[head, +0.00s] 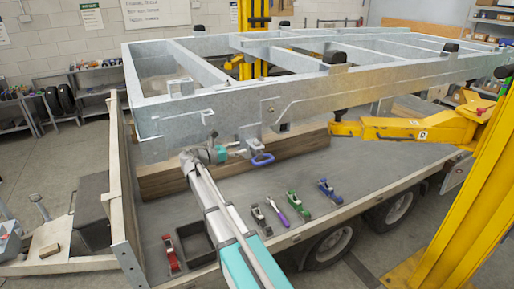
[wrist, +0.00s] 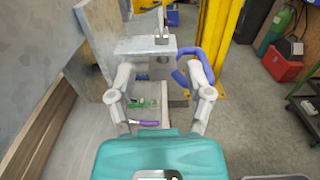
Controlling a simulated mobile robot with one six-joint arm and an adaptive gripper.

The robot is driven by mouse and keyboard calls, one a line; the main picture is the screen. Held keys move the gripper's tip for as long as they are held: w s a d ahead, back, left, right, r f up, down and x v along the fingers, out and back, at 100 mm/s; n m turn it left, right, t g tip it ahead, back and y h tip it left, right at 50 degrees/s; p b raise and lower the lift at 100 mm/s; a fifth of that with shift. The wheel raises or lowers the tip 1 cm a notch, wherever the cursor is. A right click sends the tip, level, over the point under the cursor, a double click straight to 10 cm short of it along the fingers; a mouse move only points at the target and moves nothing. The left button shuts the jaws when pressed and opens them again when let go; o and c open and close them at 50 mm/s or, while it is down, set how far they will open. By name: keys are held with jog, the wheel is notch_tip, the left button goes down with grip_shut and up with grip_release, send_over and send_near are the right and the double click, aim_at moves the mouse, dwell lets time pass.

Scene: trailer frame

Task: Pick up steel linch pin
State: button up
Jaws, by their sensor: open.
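My gripper (wrist: 160,70) is open, its two pale fingers spread on either side of a grey metal bracket (wrist: 138,45) in the wrist view. In the head view my gripper (head: 237,149) is below the near rail of the galvanised trailer frame (head: 230,112), beside that bracket. A small upright steel piece (wrist: 161,38) stands on the bracket's flat plate, ahead of the fingertips; it may be the steel linch pin, but it is too small to be sure. A blue-purple loop (wrist: 186,77) is close to my right fingertip; it also shows in the head view (head: 262,159). Nothing is visibly held.
Several hand tools, including a green one (head: 292,199) and a blue one (head: 327,190), lie on the grey deck (head: 365,160). A wooden beam (head: 165,181) runs under the frame. A yellow lift arm (head: 405,130) is at the right. Open deck lies between.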

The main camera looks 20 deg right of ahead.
aim_at(256, 143)
jog(key=shift+d, duration=1.1)
jog(key=shift+d, duration=0.1)
jog(key=shift+d+r, duration=0.1)
jog(key=shift+d, duration=2.4)
grip_shut()
